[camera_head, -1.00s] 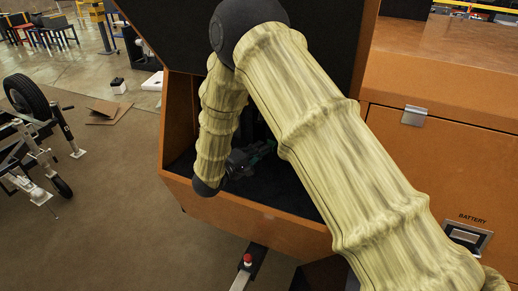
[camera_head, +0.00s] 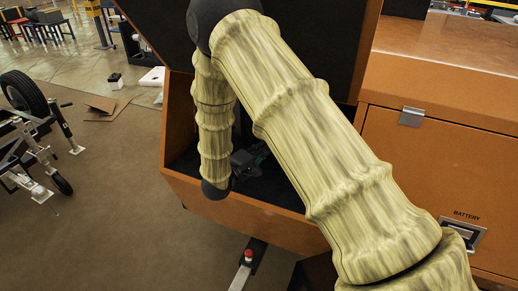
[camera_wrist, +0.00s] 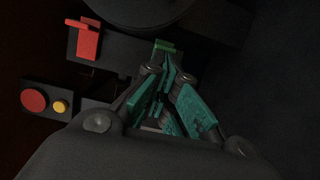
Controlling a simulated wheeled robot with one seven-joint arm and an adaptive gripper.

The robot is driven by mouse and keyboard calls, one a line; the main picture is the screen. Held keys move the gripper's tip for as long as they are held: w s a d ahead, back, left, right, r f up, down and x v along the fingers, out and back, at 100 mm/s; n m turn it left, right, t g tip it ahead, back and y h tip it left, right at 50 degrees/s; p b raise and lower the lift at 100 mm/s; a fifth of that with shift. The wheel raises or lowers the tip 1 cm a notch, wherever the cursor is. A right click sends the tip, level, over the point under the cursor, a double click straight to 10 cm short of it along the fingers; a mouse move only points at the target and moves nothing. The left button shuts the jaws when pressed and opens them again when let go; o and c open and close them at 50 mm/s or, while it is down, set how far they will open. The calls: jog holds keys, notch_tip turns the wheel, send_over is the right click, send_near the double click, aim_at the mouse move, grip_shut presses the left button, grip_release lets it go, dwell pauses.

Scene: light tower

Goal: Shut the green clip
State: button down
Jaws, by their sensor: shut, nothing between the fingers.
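The green clip (camera_wrist: 165,45) shows in the wrist view just beyond my fingertips, at the edge of a dark mount. Only a small part of it is visible; whether it stands open or shut I cannot tell. My gripper (camera_wrist: 166,68) has teal fingers that are closed together and empty, pointing at the clip. Whether the tips touch it I cannot tell. In the head view my gripper (camera_head: 248,158) is a dark shape inside the orange compartment, partly behind my arm, and the green clip cannot be made out.
A red clip (camera_wrist: 84,40) stands left of the green one in the wrist view. A red button (camera_wrist: 34,99) and a yellow button (camera_wrist: 60,107) sit on a dark plate at left. The orange compartment wall (camera_head: 245,212) borders the space around my gripper.

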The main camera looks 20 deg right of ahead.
jog(key=v, duration=1.2)
